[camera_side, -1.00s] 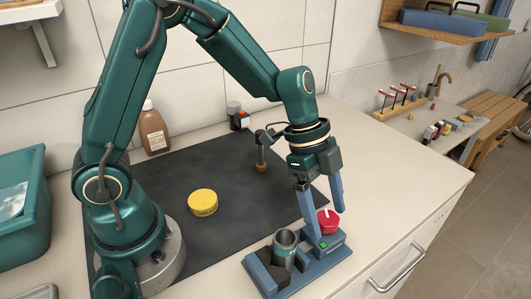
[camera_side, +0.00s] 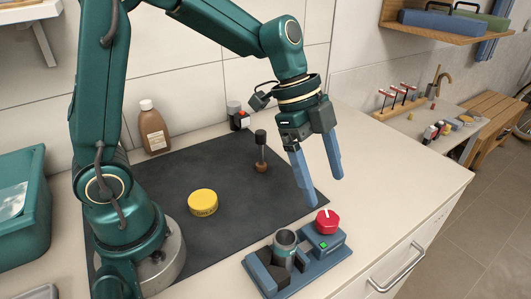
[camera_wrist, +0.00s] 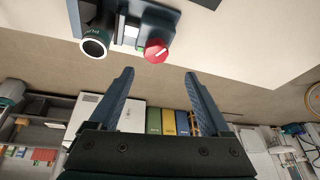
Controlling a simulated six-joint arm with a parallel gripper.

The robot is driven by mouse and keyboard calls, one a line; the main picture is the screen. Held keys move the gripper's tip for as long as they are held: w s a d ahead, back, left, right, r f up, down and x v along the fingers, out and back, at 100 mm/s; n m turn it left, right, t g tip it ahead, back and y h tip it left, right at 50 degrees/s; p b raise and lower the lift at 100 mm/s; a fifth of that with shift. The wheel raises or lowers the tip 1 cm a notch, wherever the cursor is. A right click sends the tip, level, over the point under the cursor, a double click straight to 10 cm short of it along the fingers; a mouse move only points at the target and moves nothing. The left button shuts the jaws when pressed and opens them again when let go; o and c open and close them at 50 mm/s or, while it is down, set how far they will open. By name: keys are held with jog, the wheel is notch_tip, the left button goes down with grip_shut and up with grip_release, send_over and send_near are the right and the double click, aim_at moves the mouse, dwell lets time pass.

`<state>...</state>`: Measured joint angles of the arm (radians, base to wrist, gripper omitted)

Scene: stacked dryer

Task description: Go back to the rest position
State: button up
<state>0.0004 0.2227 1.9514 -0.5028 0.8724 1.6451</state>
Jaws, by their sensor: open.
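My gripper (camera_side: 325,190) is open and empty, its two blue fingers pointing down above the worktop. In the side view it hangs behind and above the blue device (camera_side: 318,265), clear of it. The device carries a red knob (camera_side: 327,221) with a white mark, a green button (camera_side: 323,245) and a metal cup (camera_side: 285,247). In the wrist view the gripper's fingers (camera_wrist: 157,95) are spread apart with nothing between them. The red knob (camera_wrist: 157,51) and the dark-mouthed cup (camera_wrist: 95,43) show beyond the fingertips.
A dark mat (camera_side: 240,215) covers the worktop, with a yellow round tin (camera_side: 203,202) and a dark-handled tool (camera_side: 261,152) on it. A brown bottle (camera_side: 153,128) stands at the back. A green bin (camera_side: 22,205) is at the left. The worktop right of the device is clear.

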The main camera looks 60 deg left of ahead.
jog(key=s+a+r+n+t+y, duration=0.2)
jog(key=s+a+n, duration=0.1)
jog(key=s+n, duration=0.3)
jog(key=s+a+r+n+t+y, duration=0.1)
jog(key=s+a+n+y, duration=0.1)
jog(key=s+a+n, duration=0.2)
jog(key=s+n, duration=0.3)
jog(key=n, duration=0.2)
jog(key=shift+a+r+t, duration=0.25)
jog(key=shift+r+t, duration=0.1)
jog(key=shift+t, duration=0.05)
